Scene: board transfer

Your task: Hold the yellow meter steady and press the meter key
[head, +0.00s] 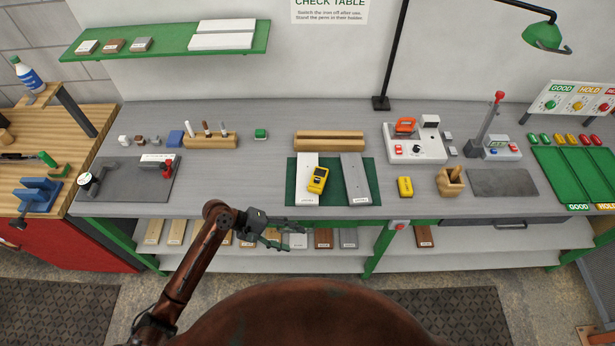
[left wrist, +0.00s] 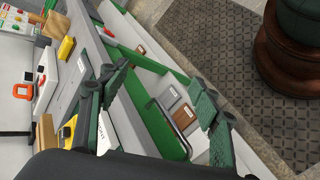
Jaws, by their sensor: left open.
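The yellow meter (head: 318,179), with a dark screen, lies tilted on the white board (head: 307,164) on the green mat (head: 333,196). Part of a yellow thing, probably the same meter, shows at the lower left of the left wrist view (left wrist: 67,131); its key is too small to make out. My left gripper (head: 288,237) is in front of the bench edge, below and left of the meter and apart from it. Its fingers stand open and empty in the left wrist view (left wrist: 160,77). My right gripper is in neither view.
A grey board (head: 355,180) lies beside the white one. A second yellow item (head: 405,187) and a wooden holder (head: 450,182) stand to the right. A wooden rack (head: 329,141) is behind the mat. The shelf (head: 285,262) below the bench holds several sample boards.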

